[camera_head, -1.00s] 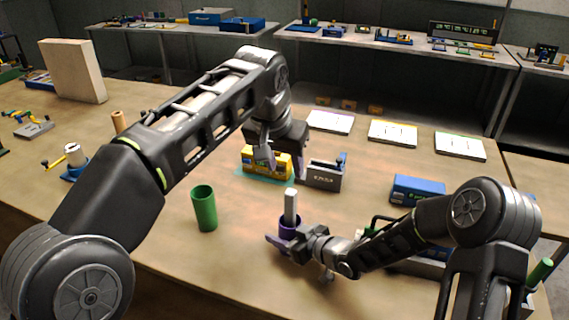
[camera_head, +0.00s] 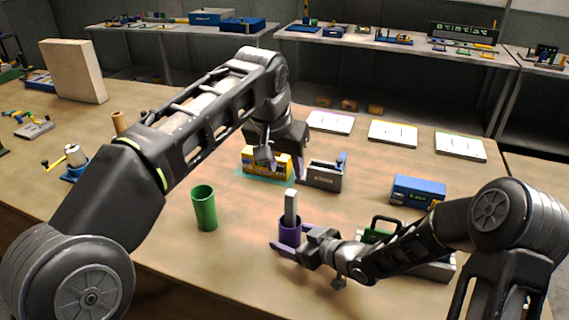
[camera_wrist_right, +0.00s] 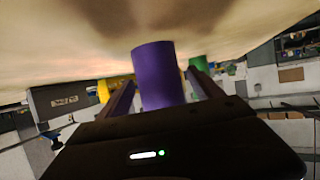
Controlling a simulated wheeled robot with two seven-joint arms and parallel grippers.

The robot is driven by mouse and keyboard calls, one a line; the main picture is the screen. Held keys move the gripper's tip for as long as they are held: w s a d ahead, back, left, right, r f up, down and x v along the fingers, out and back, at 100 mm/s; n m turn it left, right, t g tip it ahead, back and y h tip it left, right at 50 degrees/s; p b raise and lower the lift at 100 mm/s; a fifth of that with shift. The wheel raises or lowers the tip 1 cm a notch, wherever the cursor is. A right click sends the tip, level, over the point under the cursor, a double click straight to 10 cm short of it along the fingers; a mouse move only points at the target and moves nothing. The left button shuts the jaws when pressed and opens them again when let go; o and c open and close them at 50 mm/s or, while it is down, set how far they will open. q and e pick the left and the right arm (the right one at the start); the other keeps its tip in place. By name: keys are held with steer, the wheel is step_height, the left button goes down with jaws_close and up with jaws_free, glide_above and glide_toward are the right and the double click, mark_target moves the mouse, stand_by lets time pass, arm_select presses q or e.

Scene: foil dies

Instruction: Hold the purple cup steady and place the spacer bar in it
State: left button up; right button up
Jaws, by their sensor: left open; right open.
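The purple cup (camera_head: 289,232) stands upright on the table. The light grey spacer bar (camera_head: 291,203) stands upright in it, its upper part sticking out above the rim. My right gripper (camera_head: 287,243) is open at the cup from the lower right. In the right wrist view the purple cup (camera_wrist_right: 158,77) is between the tips of the open fingers (camera_wrist_right: 163,92), and the bar is not seen. My left gripper (camera_head: 281,165) is open and empty, pointing down behind the cup, near a yellow box and a grey holder.
A green cup (camera_head: 204,208) stands left of the purple cup. The yellow box (camera_head: 268,163) and grey holder (camera_head: 322,174) are behind it. A blue device (camera_head: 418,190) is to the right. White panels (camera_head: 393,133) lie farther back. The table between the green and purple cups is clear.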

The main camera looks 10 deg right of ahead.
steer(key=v, duration=0.8)
steer(key=shift+s+d+r, duration=0.1)
steer(key=shift+s+d, duration=0.05)
steer(key=shift+s, duration=0.1)
